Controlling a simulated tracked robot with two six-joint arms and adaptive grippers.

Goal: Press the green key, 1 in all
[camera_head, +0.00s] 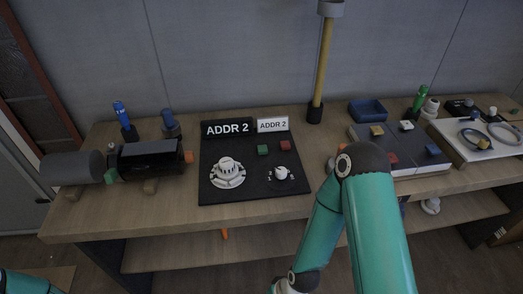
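The green key (262,150) is a small green block on the black panel (255,190), just under the signs reading "ADDR 2". A red key (285,146) sits to its right on the same panel. A large white dial (227,172) and a small white knob (281,173) are nearer the front of the panel. My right arm bends over the table front, right of the panel. Its lower link runs down out of the picture, and its fingers do not show. Only a bit of my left arm shows at the bottom left. Nothing touches the green key.
A black cylindrical device (152,158) stands left of the panel. A grey board with coloured blocks, a blue tray (368,110) and a white board with rings (480,142) fill the right side. The space above the panel is clear.

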